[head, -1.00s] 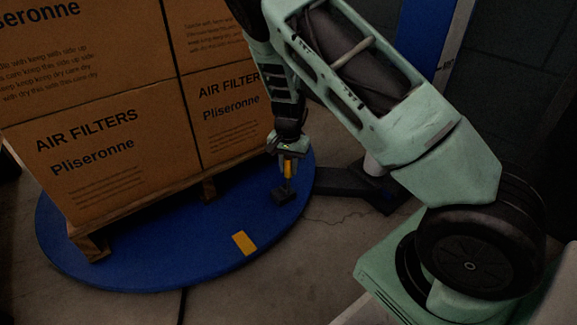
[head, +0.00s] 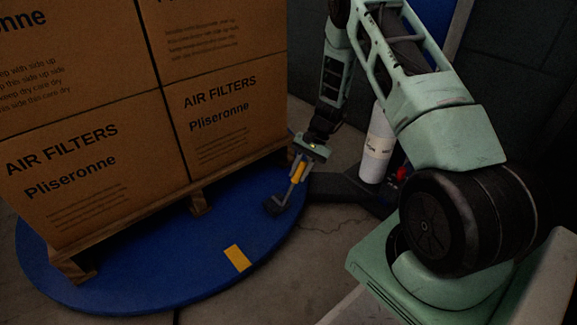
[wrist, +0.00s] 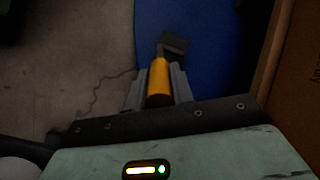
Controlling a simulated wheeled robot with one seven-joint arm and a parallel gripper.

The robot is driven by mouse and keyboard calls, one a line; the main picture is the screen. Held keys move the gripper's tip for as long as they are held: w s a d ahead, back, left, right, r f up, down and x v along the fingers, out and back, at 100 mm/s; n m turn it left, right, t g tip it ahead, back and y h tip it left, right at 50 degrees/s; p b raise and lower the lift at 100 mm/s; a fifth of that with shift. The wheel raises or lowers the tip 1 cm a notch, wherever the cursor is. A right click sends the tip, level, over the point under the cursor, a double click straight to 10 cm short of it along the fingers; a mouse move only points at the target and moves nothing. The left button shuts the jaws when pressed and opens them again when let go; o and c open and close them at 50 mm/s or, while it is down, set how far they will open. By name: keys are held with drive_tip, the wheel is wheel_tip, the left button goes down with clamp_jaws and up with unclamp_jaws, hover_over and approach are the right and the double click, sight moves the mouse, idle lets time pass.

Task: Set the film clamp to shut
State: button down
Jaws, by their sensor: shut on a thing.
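The film clamp is a small dark base (head: 275,206) on the blue turntable near its right rim, with a grey lever and a yellow handle (head: 297,173). The lever leans up and to the right, away from the boxes. My gripper (head: 299,167) is shut on the yellow handle. In the wrist view the handle (wrist: 159,78) lies between the two grey fingers, and the dark clamp base (wrist: 174,44) shows beyond it. The lower end of the handle is partly hidden by my gripper.
Stacked air filter boxes (head: 75,165) stand on a wooden pallet (head: 198,204) on the blue turntable (head: 150,270), close left of my gripper. A yellow mark (head: 237,258) lies on the turntable. A white film roll (head: 376,148) stands behind my arm, above a dark base.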

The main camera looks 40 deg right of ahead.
drive_tip(key=shift+w+d+f+y, duration=0.1)
drive_tip(key=shift+d+f+y, duration=1.7)
drive_tip(key=shift+y, duration=0.4)
drive_tip(key=c, duration=1.2)
unclamp_jaws()
wheel_tip(320, 180, up, 10)
drive_tip(key=p, duration=0.5)
drive_tip(key=shift+p, duration=0.4)
